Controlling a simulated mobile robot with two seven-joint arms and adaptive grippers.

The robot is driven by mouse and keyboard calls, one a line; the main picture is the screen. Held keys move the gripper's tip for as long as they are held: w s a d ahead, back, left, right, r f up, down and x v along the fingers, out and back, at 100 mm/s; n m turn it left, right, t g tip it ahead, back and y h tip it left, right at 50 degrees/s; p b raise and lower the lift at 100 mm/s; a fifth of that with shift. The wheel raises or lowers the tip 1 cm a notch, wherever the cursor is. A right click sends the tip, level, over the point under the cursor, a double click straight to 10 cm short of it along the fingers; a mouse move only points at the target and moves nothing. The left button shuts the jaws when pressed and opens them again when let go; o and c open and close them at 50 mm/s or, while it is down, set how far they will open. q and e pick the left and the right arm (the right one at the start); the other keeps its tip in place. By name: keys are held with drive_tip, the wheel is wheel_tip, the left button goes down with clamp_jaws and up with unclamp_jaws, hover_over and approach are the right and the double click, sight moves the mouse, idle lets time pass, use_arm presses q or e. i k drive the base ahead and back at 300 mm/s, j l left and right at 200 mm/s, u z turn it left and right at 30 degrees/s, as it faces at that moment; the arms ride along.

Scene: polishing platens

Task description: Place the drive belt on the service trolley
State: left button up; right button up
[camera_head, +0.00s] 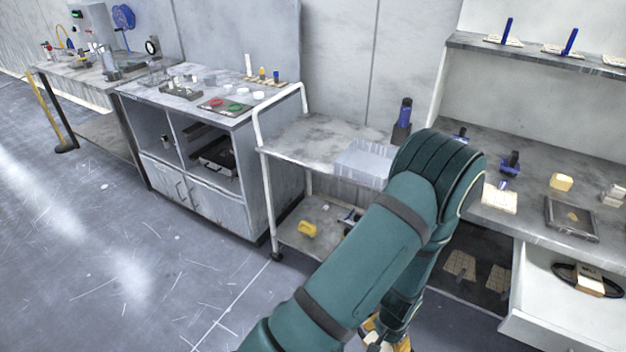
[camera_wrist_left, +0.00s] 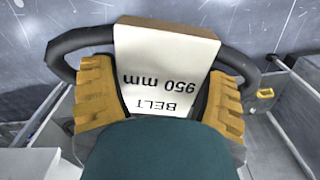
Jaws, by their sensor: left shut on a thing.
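My left gripper (camera_wrist_left: 160,88) is shut on a black drive belt (camera_wrist_left: 75,45) with a cream card sleeve (camera_wrist_left: 165,62) reading "BELT 950 mm". The belt loops out past both yellow fingers. In the head view my teal left arm comes up from the bottom, and its gripper (camera_head: 388,338) shows only partly at the bottom edge, below the trolley's height in the picture. The service trolley (camera_head: 300,140) has a white rail and a grey top. A clear bin (camera_head: 364,162) stands on its right part; the left part is bare. My right gripper is out of view.
An open drawer (camera_head: 560,325) at the right holds another black belt with a tan sleeve (camera_head: 590,282). A yellow item (camera_head: 307,229) lies on the trolley's lower shelf. A cabinet (camera_head: 200,200) stands left of the trolley. A dark bottle (camera_head: 403,115) stands behind the bin. The floor at the left is clear.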

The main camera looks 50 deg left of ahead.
sight(313, 141)
drive_tip(key=j, duration=0.8)
drive_tip(key=k+j+z, duration=0.1)
drive_tip(key=j, duration=0.7)
drive_tip(key=j+z, duration=0.15)
drive_tip(key=j, duration=1.5)
drive_tip(key=k, duration=0.05)
